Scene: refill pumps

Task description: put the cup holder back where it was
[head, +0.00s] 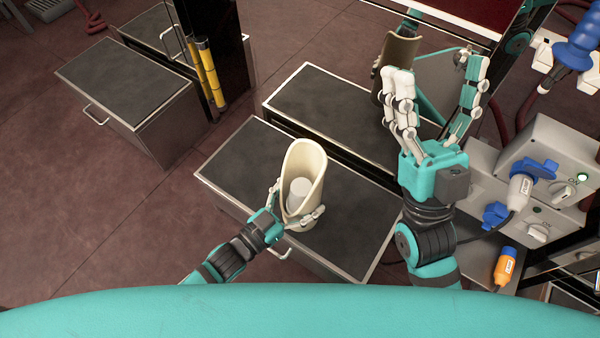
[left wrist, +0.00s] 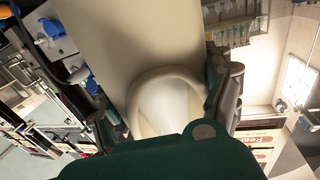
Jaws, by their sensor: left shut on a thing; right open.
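The cream cup holder (head: 309,160), a scoop-shaped tube with a high back, is upright over the dark-topped drawer box (head: 235,180) in the middle of the head view. A pale cylindrical shape shows inside it. My left gripper (head: 294,211) is shut on the holder's lower part, one finger on each side. I cannot tell whether the holder's base touches the box top. In the left wrist view the holder (left wrist: 125,50) fills the middle between the fingers. My right gripper (head: 435,95) is raised to the right, open and empty, fingers spread.
Another drawer box (head: 125,85) stands at the left, beside yellow posts (head: 210,75). A glossy dark panel behind seems to mirror the box and the holder. Grey socket units (head: 540,170) with blue plugs and an orange plug (head: 504,266) are at the right. Floor at lower left is clear.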

